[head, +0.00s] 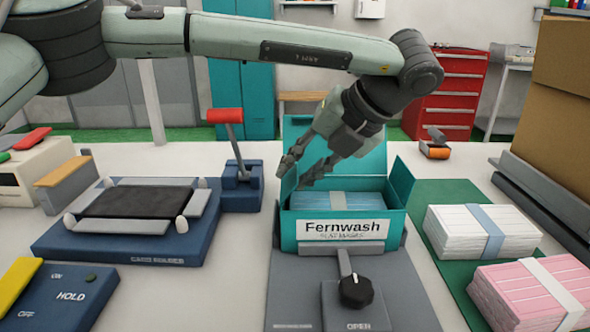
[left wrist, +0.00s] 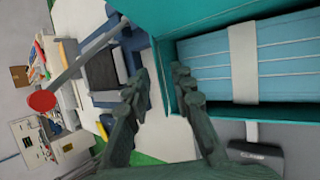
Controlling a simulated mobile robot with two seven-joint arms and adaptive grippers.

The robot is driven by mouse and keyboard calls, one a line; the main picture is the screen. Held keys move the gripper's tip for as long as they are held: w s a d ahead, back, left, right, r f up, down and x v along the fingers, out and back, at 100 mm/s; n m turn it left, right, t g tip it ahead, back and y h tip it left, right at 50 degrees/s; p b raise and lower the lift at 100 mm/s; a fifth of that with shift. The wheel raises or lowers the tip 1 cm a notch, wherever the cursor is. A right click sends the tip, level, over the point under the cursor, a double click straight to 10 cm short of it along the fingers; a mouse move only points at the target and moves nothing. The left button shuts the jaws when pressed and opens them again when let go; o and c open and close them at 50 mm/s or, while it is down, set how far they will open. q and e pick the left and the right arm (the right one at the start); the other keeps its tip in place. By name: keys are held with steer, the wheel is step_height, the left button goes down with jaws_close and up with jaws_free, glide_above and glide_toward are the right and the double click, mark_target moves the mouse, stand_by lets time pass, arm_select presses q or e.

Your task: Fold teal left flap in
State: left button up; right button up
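The teal box (head: 288,231), labelled Fernwash, stands open with a banded stack of blue masks (head: 335,200) inside. Its left flap (head: 288,183) stands up at the left side, partly hidden by my left gripper. The right flap (head: 402,180) leans outward and the back lid (head: 296,130) stands up. My left gripper (head: 299,170) is open and empty, pointing down at the box's left side. In the left wrist view, the gripper (left wrist: 158,80) has one finger over the table and the other overlapping the box's left edge (left wrist: 165,72). I cannot tell whether it touches. My right gripper is out of view.
White (head: 455,230) and pink (head: 510,300) banded stacks lie to the right. A black knob (head: 356,290) sits in front.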

arm_select(q)
steer(key=shift+w+a+f, duration=0.25)
steer(key=shift+a+f, duration=0.05)
steer(key=shift+f, duration=0.1)
steer(key=shift+c, duration=0.3)
jaws_close()
